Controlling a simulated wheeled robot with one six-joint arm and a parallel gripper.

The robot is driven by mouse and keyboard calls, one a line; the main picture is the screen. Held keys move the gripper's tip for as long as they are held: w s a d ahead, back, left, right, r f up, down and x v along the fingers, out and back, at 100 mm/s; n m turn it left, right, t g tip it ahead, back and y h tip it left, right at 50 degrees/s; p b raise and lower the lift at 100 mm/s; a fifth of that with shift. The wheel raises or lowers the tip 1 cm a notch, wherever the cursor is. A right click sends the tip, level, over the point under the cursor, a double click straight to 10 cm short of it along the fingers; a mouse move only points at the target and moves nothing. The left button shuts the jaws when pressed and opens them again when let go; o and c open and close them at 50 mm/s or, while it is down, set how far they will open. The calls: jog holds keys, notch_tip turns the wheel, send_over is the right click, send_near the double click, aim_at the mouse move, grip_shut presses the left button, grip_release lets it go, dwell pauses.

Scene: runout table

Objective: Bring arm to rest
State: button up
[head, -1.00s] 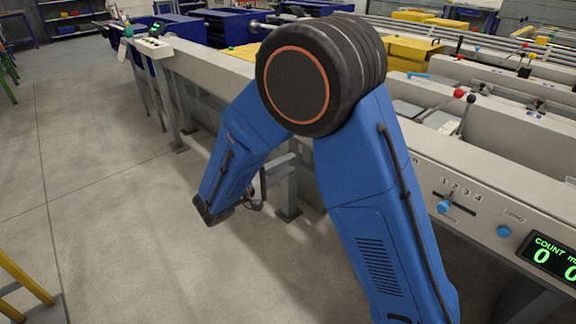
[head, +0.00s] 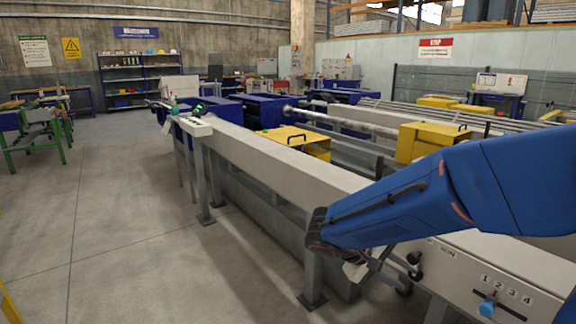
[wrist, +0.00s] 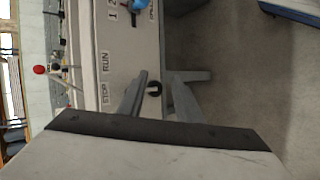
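My blue arm reaches in from the right of the head view, and its wrist hangs beside the front of the long runout table (head: 290,182). My gripper (head: 380,278) is small and partly hidden under the wrist there, close to the table's front panel. In the wrist view, the two grey fingers of my gripper (wrist: 158,98) stand apart with nothing held between them. A black round knob (wrist: 155,88) on the panel shows behind the gap. I cannot tell how far the fingers are from the panel.
The panel has STOP and RUN labels and a blue selector knob (head: 488,308), also in the wrist view (wrist: 140,4). A red-balled lever (wrist: 40,70) stands beyond it. A yellow box (head: 300,142) is behind the table. Open floor (head: 130,230) lies left.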

jog(key=s+r+m+t+y, duration=0.2)
jog(key=s+y, duration=0.8)
jog(key=s, duration=0.8)
jog(key=shift+s+d+m+t, duration=0.15)
jog(key=shift+d+m+t, duration=0.2)
jog(key=shift+m+t, duration=0.25)
